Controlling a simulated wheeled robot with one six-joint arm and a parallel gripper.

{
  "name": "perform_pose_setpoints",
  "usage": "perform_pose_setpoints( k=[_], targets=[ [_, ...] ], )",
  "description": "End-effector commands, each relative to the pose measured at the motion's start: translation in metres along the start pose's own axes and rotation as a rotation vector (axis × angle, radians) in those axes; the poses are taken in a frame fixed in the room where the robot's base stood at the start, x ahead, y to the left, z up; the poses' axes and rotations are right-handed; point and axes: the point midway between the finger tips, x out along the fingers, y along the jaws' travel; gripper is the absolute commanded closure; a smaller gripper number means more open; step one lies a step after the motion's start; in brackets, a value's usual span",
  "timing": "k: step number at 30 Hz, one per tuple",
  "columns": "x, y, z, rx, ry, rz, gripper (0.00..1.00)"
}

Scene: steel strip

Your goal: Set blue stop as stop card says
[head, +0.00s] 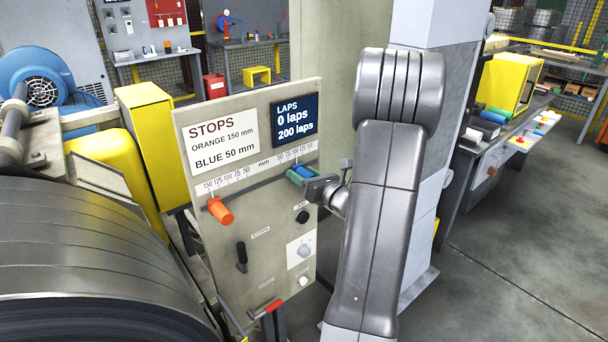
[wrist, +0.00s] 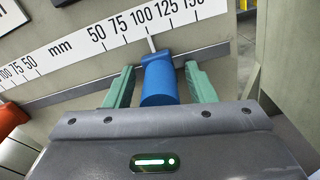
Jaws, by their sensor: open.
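The stop card (head: 222,139) on the panel reads ORANGE 150 mm and BLUE 50 mm. The blue stop (head: 299,174) sits on the right half of the slotted scale. In the wrist view the blue stop (wrist: 158,82) has its white pointer line at about the 100 mark. My gripper (wrist: 158,72) is open, with one green finger on each side of the blue stop; contact with it cannot be told. In the head view my gripper (head: 316,187) partly hides the stop. The orange stop (head: 221,211) stands near 150 on the left half.
The scale (wrist: 70,45) runs along the slot, with its mm label between the two halves. The laps display (head: 294,118) reads 0 laps and 200 laps. A black handle (head: 241,257) and knobs sit lower on the panel. A large steel coil (head: 90,260) stands at left.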

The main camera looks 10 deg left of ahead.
Motion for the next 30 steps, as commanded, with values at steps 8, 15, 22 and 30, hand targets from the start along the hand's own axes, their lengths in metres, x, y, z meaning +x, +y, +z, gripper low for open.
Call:
perform_pose_setpoints(
  k=[8, 15, 22, 30],
  targets=[
    [0.0, 0.0, 0.0, 0.0, 0.0, 0.0, 0.83],
    [0.0, 0.001, -0.001, 0.0, 0.0, 0.0, 1.0],
    [0.0, 0.032, -0.01, 0.0, 0.0, 0.002, 1.0],
    [-0.001, 0.053, -0.012, 0.001, 0.0, 0.001, 1.0]
  ],
)
